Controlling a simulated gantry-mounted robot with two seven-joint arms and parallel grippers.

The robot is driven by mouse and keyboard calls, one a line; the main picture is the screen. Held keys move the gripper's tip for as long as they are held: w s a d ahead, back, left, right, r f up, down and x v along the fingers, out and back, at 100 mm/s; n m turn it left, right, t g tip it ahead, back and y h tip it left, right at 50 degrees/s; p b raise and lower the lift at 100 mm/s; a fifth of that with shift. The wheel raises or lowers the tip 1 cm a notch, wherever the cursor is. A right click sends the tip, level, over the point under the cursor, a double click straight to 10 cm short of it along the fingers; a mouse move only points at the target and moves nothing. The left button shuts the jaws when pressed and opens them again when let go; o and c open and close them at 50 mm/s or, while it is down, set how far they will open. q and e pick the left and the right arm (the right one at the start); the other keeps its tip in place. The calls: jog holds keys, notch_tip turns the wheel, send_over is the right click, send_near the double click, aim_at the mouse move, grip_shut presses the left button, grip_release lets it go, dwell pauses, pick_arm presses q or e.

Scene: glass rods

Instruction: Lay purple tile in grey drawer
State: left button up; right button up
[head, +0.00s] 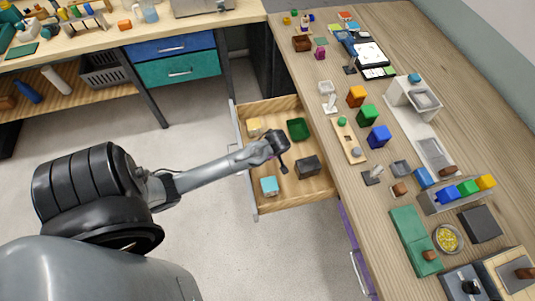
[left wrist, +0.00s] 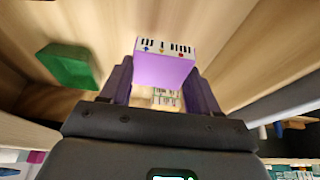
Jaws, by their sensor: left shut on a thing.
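The grey drawer (head: 237,152) is pulled open from the right-hand counter, showing a pale wooden inside. My left gripper (head: 281,160) is over the middle of the drawer in the head view. In the left wrist view my left gripper (left wrist: 162,90) is shut on the purple tile (left wrist: 163,70), which has a whitish face with black, key-like marks. Wooden drawer surfaces surround it in that view. The tile cannot be made out in the head view. Whether it touches the drawer floor, I cannot tell. My right gripper is not in view.
The drawer holds a yellowish block (head: 254,128), a green tray-like piece (head: 298,129), a dark box (head: 308,167) and a teal-topped block (head: 269,186). The green piece also shows in the left wrist view (left wrist: 68,66). The counter alongside is crowded.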

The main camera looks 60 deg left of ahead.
pick_arm(q)
jog(key=shift+s+a+f, duration=0.4)
jog(key=shift+a+f, duration=0.2)
jog(key=shift+a, duration=0.2)
jog(key=shift+f+b, duration=0.3)
jog(key=shift+f, duration=1.65)
jog(key=shift+f, duration=0.2)
jog(key=o, duration=1.2)
jog(key=shift+c, duration=0.2)
jog(key=p+v, duration=0.2)
jog(key=v, duration=1)
jog(key=s+d+r+m+t+h, duration=0.1)
jog(key=s+d+r+m, duration=0.3)
jog(key=d+m, duration=0.4)
jog(key=s+d+r+m+t+h, duration=0.1)
jog(key=s+d+r+m+h, duration=0.2)
jog(key=s+d+m, duration=0.3)
jog(key=d+r+m, duration=0.1)
jog(key=d+m, duration=0.2)
jog(key=d, duration=0.2)
jog(key=shift+s+d+r, duration=0.2)
jog(key=shift+d, duration=0.2)
